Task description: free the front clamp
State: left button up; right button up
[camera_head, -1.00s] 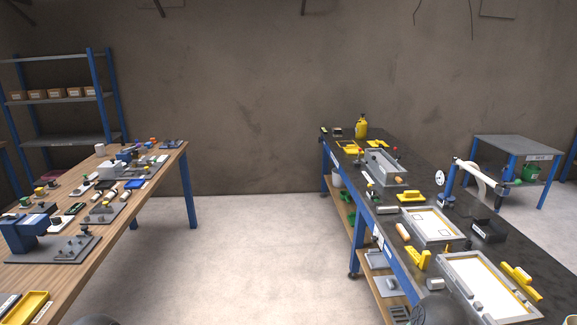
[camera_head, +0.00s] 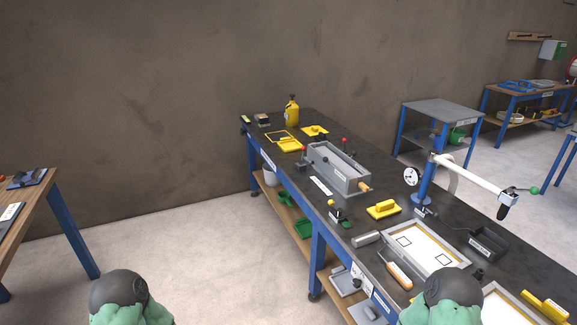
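A grey rectangular trough (camera_head: 338,170) stands on the dark bench. Red-knobbed handles (camera_head: 345,142) show at its far long side, and another red knob (camera_head: 304,149) is at its far left end. An orange handle (camera_head: 364,187) is at its near end. A small upright device with a yellow knob (camera_head: 331,203) stands nearer, by the bench edge. I cannot tell which of these is the front clamp, or whether it is closed. Green and dark rounded parts of my arms show at the bottom edge; neither gripper is in view.
The dark bench (camera_head: 285,133) runs from back left to front right. On it are a yellow bottle (camera_head: 291,111), a yellow float (camera_head: 383,209), a framed white panel (camera_head: 425,247) and a blue stand with a white arm (camera_head: 427,185). Open floor (camera_head: 205,255) lies left of the bench.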

aim_at(304, 148)
jog(key=i+j+z, duration=0.2)
jog(key=i+j, duration=0.15)
jog(key=i+u, duration=0.25)
jog(key=u, duration=0.15)
jog(key=i+u, duration=0.2)
jog(key=u, duration=0.2)
jog(key=i+l+u, duration=0.4)
jog(key=i+l, duration=0.8)
